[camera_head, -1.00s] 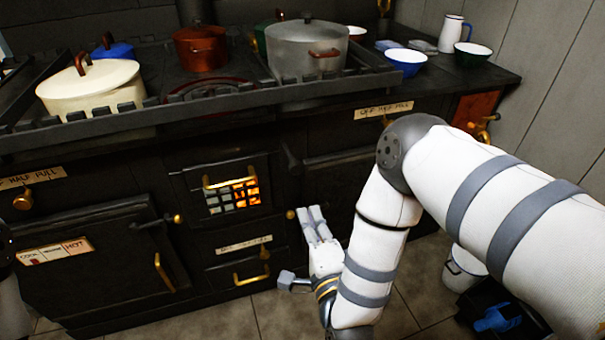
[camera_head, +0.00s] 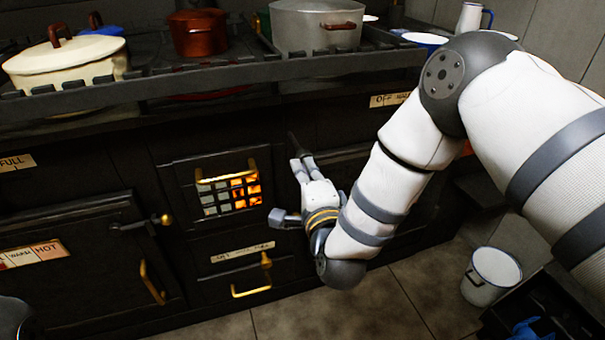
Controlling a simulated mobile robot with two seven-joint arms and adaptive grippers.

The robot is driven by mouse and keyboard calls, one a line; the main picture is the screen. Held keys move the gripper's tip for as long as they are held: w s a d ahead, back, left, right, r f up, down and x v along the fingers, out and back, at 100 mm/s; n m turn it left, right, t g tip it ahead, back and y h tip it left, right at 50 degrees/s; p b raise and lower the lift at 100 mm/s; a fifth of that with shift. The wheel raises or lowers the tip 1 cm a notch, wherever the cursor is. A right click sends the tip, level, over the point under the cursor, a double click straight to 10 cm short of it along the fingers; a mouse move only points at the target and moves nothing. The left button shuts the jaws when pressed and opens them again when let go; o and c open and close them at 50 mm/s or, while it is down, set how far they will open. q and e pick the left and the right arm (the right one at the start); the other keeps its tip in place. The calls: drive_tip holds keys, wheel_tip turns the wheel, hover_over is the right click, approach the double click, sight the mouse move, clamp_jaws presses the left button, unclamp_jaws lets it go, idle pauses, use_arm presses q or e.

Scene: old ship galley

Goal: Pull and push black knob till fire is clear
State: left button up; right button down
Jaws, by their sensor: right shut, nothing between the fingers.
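The firebox door (camera_head: 205,165) is in the middle of the black stove. Orange fire glows through the right part of its grate (camera_head: 232,193); the left panes look grey. My right gripper (camera_head: 302,166) is shut and empty, just right of the firebox door, with its fingers pointing up at the stove front. A dark lever-like part (camera_head: 293,143) shows just above the fingertips. I cannot make out a black knob for certain; the gripper covers part of the stove front. My left gripper is not in view; only a dark bit of my left arm shows at the bottom left.
A drawer with a brass handle (camera_head: 251,292) lies under the firebox. An oven door (camera_head: 80,265) is at left. A cream pot (camera_head: 65,65), a red pot (camera_head: 197,33) and a grey pot (camera_head: 316,25) stand on top. A white bucket (camera_head: 491,276) stands on the floor at right.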

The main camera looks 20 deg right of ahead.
drive_tip(key=shift+w, duration=0.15)
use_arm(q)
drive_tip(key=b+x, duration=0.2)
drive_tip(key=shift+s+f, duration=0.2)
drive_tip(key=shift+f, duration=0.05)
use_arm(e)
drive_tip(key=w, duration=0.7)
drive_tip(key=shift+w+r, duration=0.2)
drive_tip(key=shift+a, duration=0.1)
